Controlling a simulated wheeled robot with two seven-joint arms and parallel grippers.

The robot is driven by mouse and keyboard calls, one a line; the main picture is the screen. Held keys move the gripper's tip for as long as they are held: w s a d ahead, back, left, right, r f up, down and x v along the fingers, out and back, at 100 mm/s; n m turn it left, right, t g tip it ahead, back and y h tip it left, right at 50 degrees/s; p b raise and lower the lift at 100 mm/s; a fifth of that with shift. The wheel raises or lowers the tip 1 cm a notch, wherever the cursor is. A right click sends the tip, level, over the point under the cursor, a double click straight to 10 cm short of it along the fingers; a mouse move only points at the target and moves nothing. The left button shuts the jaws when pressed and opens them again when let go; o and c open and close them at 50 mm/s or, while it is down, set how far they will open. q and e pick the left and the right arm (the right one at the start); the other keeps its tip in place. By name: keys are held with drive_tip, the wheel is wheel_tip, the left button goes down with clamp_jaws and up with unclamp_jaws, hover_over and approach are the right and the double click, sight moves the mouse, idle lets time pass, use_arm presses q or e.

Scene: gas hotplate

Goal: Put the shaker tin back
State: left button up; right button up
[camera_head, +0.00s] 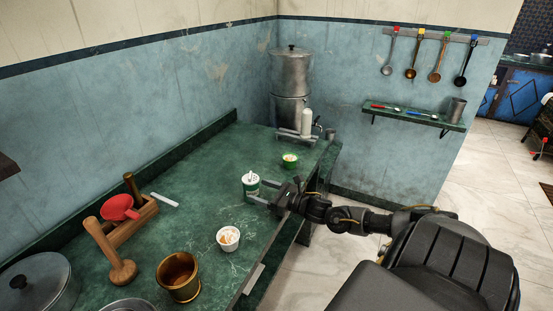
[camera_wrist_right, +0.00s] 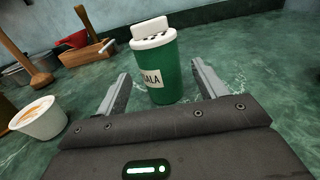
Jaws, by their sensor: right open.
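The shaker tin (camera_head: 250,182) is green with a white perforated top and a label partly reading "ALA". It stands upright on the green counter (camera_head: 205,185). In the right wrist view, the tin (camera_wrist_right: 157,68) is straight ahead, between and just beyond the fingertips. My right gripper (camera_head: 258,191) reaches in from the right, low over the counter, with its fingers open towards the tin's lower part. In the right wrist view, the gripper (camera_wrist_right: 161,74) is open, with a gap beside the tin. My left gripper is not in view.
A white cup (camera_head: 228,239) stands nearby, with a brass pot (camera_head: 178,278) at the front. A green bowl (camera_head: 289,160) is behind the gripper. A wooden caddy (camera_head: 135,222) is left, a steel urn (camera_head: 290,75) at the back. A wall shelf (camera_head: 408,113) holds a metal cup.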

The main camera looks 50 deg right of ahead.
drive_tip(key=shift+v, duration=3.2)
